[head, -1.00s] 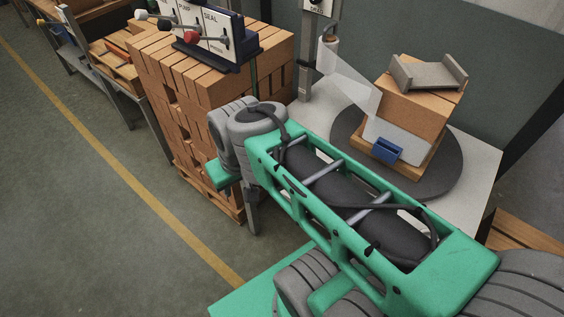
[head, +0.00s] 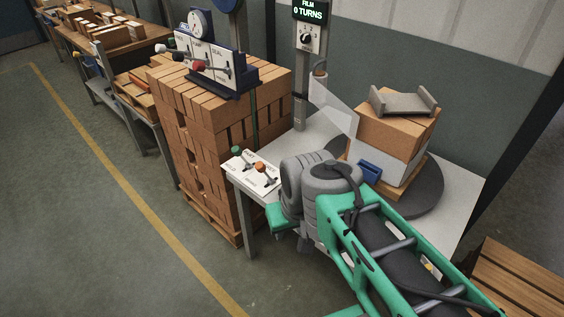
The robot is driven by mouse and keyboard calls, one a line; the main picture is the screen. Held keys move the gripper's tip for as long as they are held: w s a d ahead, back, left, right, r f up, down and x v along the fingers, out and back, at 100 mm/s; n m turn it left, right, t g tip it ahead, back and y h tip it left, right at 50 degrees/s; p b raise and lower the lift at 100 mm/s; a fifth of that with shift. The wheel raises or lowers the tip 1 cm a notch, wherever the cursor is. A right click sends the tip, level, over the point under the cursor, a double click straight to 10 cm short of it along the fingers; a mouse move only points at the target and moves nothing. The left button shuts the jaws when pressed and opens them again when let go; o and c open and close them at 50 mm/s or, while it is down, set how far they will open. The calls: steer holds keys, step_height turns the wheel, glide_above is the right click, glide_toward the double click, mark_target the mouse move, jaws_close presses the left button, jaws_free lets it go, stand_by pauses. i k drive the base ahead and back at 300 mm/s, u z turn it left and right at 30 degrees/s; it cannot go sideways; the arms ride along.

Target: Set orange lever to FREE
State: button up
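The orange lever (head: 260,167) has a round orange knob on a dark stem. It stands on a small white panel (head: 249,177) at the near left corner of the grey table. The panel's lettering is too small to read, so I cannot tell which setting the lever is at. A green-knobbed lever (head: 237,151) stands beside it on the same panel. My arm's grey joint and green links are just right of the panel, apart from the orange knob in the picture.
A dark turntable (head: 424,198) on the table carries a box stack with a grey bracket (head: 403,102). A post behind has a display (head: 310,10) reading "FILM 0 TURNS". A brick stack (head: 208,150) with another lever panel (head: 209,62) stands left. The floor at left is clear.

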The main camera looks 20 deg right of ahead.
mark_target(260, 167)
steer(key=i, duration=0.95)
steer(key=k, duration=0.95)
steer(key=u, duration=0.7)
steer(key=i, duration=0.7)
steer(key=u, duration=1.2)
